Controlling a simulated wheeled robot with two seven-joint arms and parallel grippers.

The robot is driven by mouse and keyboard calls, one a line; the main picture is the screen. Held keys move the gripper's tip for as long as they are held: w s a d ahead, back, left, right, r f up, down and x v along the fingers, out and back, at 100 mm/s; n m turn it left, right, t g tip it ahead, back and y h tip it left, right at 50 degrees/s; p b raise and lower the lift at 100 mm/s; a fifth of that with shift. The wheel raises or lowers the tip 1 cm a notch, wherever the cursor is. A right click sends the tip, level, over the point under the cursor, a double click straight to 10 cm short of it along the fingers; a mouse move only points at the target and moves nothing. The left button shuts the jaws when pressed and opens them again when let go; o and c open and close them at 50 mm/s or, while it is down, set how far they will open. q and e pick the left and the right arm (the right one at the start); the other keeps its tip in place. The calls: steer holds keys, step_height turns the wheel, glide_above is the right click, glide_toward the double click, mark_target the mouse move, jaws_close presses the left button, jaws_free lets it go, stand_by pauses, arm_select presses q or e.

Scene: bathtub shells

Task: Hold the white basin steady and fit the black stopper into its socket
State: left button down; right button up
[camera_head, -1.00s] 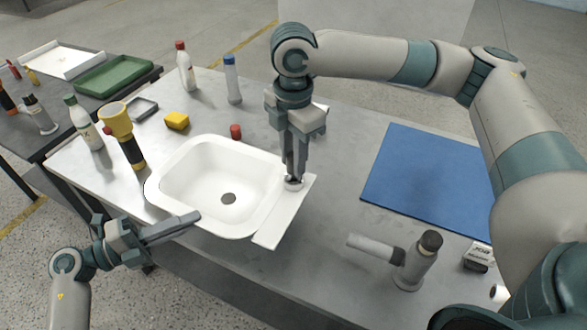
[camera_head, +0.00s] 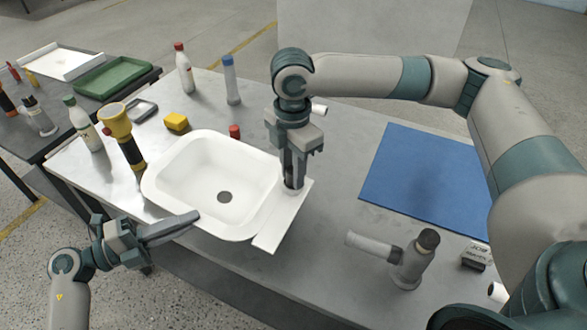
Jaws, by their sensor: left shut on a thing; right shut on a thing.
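The white basin (camera_head: 205,175) sits at the table's front edge, with a dark round drain (camera_head: 224,197) in its floor and a flat white strip (camera_head: 281,228) along its right side. My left gripper (camera_head: 190,222) is shut on the basin's front rim. My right gripper (camera_head: 292,188) points down, shut, at the far part of the white strip. A small dark bit shows between its fingertips, which I take for the black stopper; most of it is hidden. The socket is hidden under the fingertips, so I cannot tell whether the stopper is in it.
A yellow-topped torch (camera_head: 122,135) stands close to the basin's left side. A yellow block (camera_head: 176,121), a red cap (camera_head: 235,131) and bottles stand behind. A blue mat (camera_head: 425,175) lies right, with a grey fitting (camera_head: 412,262) in front. Bare tabletop lies between strip and mat.

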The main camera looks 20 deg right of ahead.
arm_select(q)
steer(key=shift+f, duration=0.25)
arm_select(e)
steer(key=shift+a+f, duration=0.1)
steer(key=shift+f, duration=0.45)
steer(key=o, duration=1)
steer(key=shift+r, duration=0.1)
arm_select(q)
steer(key=shift+w+f, duration=0.1)
arm_select(e)
steer(key=shift+w+r, duration=0.2)
steer(key=shift+r, duration=0.6)
step_height(320, 180, up, 12)
steer(key=shift+f, duration=0.2)
arm_select(q)
steer(key=c, duration=1.9)
jaws_free()
steer(key=shift+w, duration=0.1)
